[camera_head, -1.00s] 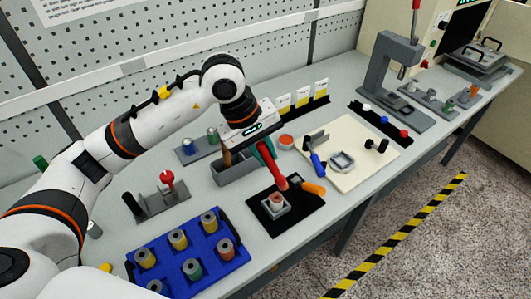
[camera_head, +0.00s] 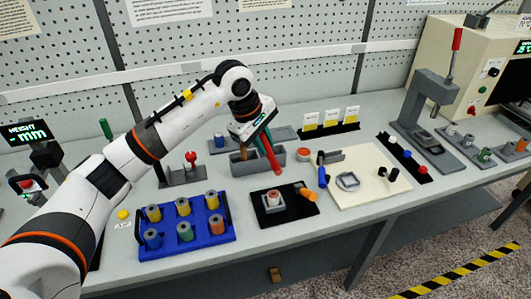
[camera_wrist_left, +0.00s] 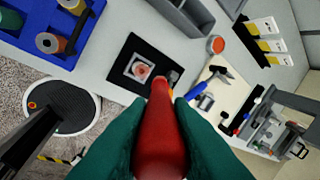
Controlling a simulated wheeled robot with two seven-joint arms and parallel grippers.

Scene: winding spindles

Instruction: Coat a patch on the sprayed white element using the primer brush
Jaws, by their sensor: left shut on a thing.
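My right gripper is not in view.
An orange-handled tool (camera_head: 307,194) lies at the mat's right edge. A grey bin (camera_head: 243,168) stands behind. A blue tray (camera_head: 160,248) of several spools is at left. A cream board (camera_head: 350,202) with a blue-handled hammer and a press (camera_head: 427,105) are at right.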

